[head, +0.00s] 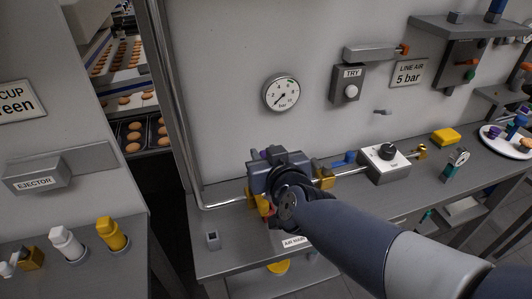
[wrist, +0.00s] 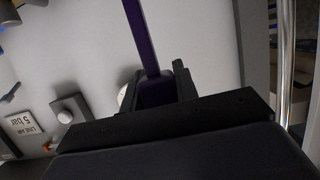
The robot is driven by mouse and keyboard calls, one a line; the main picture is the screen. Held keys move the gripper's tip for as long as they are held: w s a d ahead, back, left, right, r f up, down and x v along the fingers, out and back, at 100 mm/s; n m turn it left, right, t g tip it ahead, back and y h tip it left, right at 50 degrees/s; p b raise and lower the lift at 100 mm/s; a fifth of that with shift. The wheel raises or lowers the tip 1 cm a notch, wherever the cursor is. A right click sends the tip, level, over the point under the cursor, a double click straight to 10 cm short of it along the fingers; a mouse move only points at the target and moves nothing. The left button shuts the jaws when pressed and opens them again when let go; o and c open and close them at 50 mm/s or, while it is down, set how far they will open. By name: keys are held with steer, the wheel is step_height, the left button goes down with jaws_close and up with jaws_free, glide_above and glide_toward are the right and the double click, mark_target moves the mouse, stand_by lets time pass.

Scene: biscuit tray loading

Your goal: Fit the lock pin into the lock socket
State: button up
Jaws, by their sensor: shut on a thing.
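My gripper (head: 280,168) is above the bench, below the gauge, seen mostly from behind in the head view. In the wrist view my gripper (wrist: 156,92) is shut on a dark purple piece with a long straight shaft, which I take to be the lock pin (wrist: 143,38). A small grey block with a dark opening (head: 212,241) stands on the bench to the left, apart from the gripper. I cannot tell whether it is the lock socket.
A pipe with yellow fittings (head: 325,178) runs behind my gripper to a white box with a black knob (head: 384,163). A gauge (head: 281,93) and TRY button (head: 350,91) are on the wall. A yellow block (head: 446,137) and white plate (head: 496,145) are farther right.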

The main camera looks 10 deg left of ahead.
steer(key=shift+f+b, duration=1.5)
steer(key=shift+f, duration=0.5)
steer(key=shift+f, duration=0.15)
stand_by(0.5)
steer(key=shift+f, duration=0.35)
steer(key=shift+f+b, duration=2.1)
steer(key=shift+b, duration=0.1)
steer(key=o, duration=1.1)
steer(key=shift+p+v, duration=2.55)
steer(key=shift+v, duration=2.85)
